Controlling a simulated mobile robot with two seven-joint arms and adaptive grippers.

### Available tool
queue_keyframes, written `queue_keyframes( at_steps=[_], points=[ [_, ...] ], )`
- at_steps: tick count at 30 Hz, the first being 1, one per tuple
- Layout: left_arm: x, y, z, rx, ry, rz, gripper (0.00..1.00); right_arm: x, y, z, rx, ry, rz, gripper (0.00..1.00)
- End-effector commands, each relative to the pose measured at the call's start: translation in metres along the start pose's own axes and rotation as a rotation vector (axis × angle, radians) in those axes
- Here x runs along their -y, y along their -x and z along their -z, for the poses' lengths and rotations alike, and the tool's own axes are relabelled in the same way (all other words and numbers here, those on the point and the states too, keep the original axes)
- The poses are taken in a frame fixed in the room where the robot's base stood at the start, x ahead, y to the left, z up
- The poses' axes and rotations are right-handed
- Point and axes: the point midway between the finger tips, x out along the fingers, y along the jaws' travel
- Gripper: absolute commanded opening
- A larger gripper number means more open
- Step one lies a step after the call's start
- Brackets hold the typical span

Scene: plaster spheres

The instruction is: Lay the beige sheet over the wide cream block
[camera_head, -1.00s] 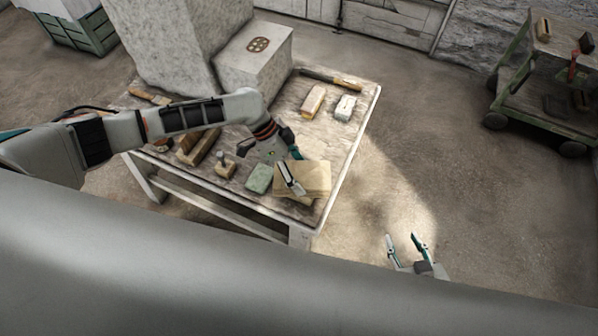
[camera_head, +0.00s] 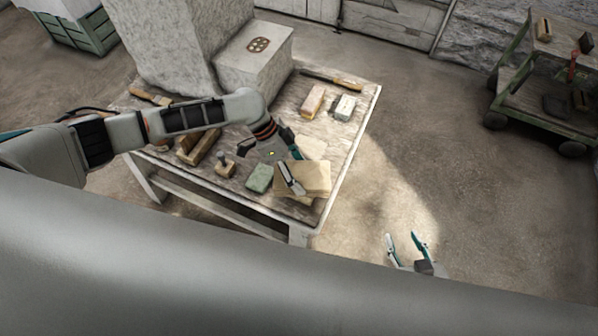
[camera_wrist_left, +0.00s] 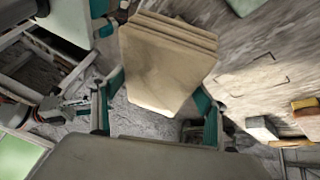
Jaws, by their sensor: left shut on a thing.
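My left gripper (camera_head: 291,166) is shut on a flat beige sheet (camera_head: 316,179) at the table's near right corner. In the left wrist view the sheet (camera_wrist_left: 165,65) lies between the two teal fingers, with several stepped layers along its top edge. A pale layer (camera_head: 299,198) shows under the sheet's near edge. It may be the wide cream block, but the sheet hides most of it, and I cannot tell whether they touch. My right gripper (camera_head: 407,248) is open and empty, off the table at the lower right.
A green block (camera_head: 260,178) lies just left of the sheet. A cream-orange block (camera_head: 313,101) and a white block (camera_head: 345,107) stand farther back on the table (camera_head: 352,140). A large stone block (camera_head: 255,60) stands behind. Floor on the right is clear up to a green cart (camera_head: 545,95).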

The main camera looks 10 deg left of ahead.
Motion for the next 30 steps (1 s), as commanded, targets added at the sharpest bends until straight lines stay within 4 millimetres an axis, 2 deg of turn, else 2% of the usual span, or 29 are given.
queue_keyframes(
  at_steps=[22,23,25,30],
  points=[
    [0.003,-0.011,-0.005,-0.001,0.000,0.001,0.44,0.001,-0.004,-0.008,0.002,0.000,0.001,0.40],
    [0.003,-0.011,-0.005,-0.002,-0.001,0.001,0.75,0.001,-0.004,-0.007,0.002,0.000,0.001,0.40],
    [0.003,-0.011,-0.005,-0.001,-0.001,0.001,0.92,0.001,-0.004,-0.007,0.001,0.000,0.000,0.40],
    [0.003,-0.011,-0.006,-0.001,0.000,0.000,0.92,0.001,-0.004,-0.005,-0.001,0.000,0.000,0.40]
  ],
)
